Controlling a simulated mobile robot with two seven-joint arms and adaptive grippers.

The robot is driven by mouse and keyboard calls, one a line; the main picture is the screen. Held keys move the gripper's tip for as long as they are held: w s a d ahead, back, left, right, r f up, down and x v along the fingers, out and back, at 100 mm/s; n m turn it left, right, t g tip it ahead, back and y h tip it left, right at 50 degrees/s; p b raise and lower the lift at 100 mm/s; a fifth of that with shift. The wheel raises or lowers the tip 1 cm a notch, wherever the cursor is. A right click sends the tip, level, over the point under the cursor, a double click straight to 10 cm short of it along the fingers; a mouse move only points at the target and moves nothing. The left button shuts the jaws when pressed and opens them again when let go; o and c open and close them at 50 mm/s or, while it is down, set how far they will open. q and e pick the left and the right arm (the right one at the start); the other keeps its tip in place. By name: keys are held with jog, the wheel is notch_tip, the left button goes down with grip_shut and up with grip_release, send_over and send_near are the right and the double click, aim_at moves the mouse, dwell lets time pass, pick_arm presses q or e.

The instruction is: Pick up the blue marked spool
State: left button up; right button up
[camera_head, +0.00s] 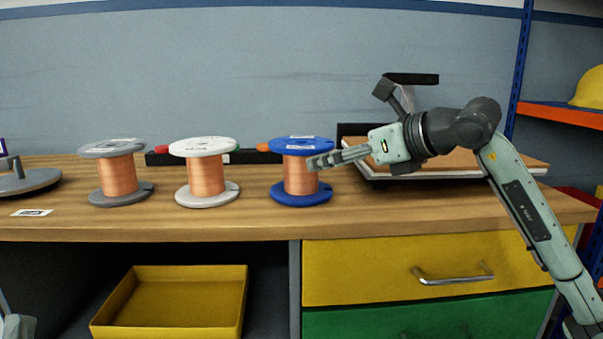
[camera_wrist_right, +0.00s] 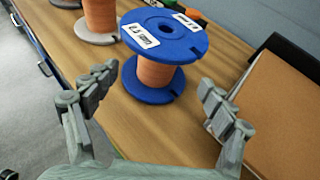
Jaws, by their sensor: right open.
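The blue spool (camera_head: 303,178) with copper wire and blue flanges stands upright on the wooden bench, the rightmost of three spools. My right gripper (camera_head: 312,162) comes in from the right, with its fingertips at the right side of this spool in the head view. In the right wrist view the blue spool (camera_wrist_right: 163,45) stands ahead of the open fingers (camera_wrist_right: 152,95), with white labels on its top flange. The fingers are spread to either side and nothing is between them. My left gripper is not clearly visible.
A white spool (camera_head: 206,172) and a grey spool (camera_head: 117,174) stand to the left on the bench (camera_head: 250,222). A board-topped device (camera_head: 447,167) lies right of the blue spool, under my right arm. A dark strip (camera_head: 240,157) runs behind the spools.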

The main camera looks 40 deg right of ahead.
aim_at(288, 139)
jog(key=x, duration=0.4)
jog(key=shift+w+a+f, duration=0.1)
jog(key=shift+w+a, duration=0.05)
jog(key=shift+w, duration=0.15)
jog(key=shift+r+p+x, duration=0.15)
jog(key=shift+p+x, duration=0.25)
jog(key=shift+x, duration=0.95)
jog(key=shift+r+p+x, duration=0.15)
jog(key=shift+p+x, duration=0.2)
jog(key=shift+x, duration=0.95)
pick_arm(q)
jog(key=w+f+g, duration=0.1)
jog(key=d+f+g, duration=0.1)
jog(key=shift+w+f+g, duration=0.3)
jog(key=shift+w+f, duration=0.05)
jog(key=shift+f, duration=0.05)
pick_arm(e)
jog(key=shift+w, duration=0.15)
jog(key=shift+c, duration=0.6)
